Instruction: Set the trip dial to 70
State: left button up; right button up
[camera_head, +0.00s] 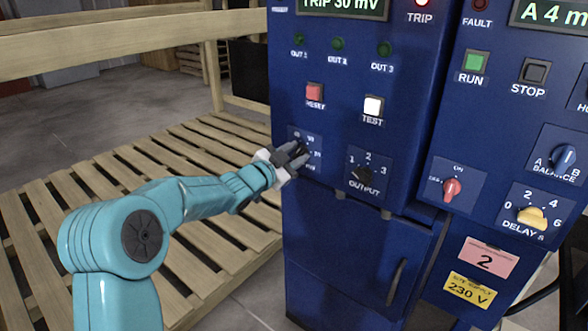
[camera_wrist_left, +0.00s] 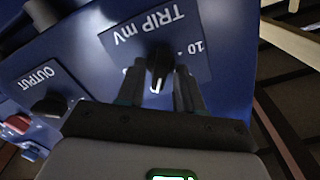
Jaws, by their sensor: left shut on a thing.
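The trip dial (camera_wrist_left: 158,62) is a black knob on a dark plate marked TRIP mV in the left wrist view. Its white pointer mark points toward the bottom of that picture. My left gripper (camera_head: 296,153) is at this dial on the blue cabinet and is shut on it, with one finger on each side (camera_wrist_left: 158,88). In the head view the gripper hides the knob and most of its scale. The display (camera_head: 343,5) above reads TRIP 30 mV. My right gripper is in neither view.
The black output selector (camera_head: 363,175) is close to the right of the trip dial. The red reset button (camera_head: 314,93) and white test button (camera_head: 373,106) are above. The red TRIP lamp (camera_head: 422,4) is lit. A wooden rail (camera_head: 120,38) and slatted pallet (camera_head: 110,170) lie left.

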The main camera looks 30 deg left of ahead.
pick_arm(q)
jog(key=m+b, duration=0.1)
jog(key=m, duration=0.1)
jog(key=m+b, duration=0.1)
jog(key=b, duration=0.1)
jog(key=m+b, duration=0.1)
jog(key=m, duration=0.1)
jog(key=shift+f+m+b, duration=0.25)
jog(key=shift+m+b, duration=0.05)
jog(key=shift+b, duration=0.1)
jog(key=m+b, duration=0.2)
jog(key=m, duration=0.1)
jog(key=shift+d, duration=0.1)
jog(key=shift+r+m+b, duration=0.1)
jog(key=shift+m+b, duration=0.6)
jog(key=shift+m, duration=0.9)
jog(key=o, duration=0.7)
jog(key=shift+c, duration=0.2)
jog(key=s+a, duration=0.1)
jog(key=s, duration=1.5)
jog(key=shift+s+a, duration=0.15)
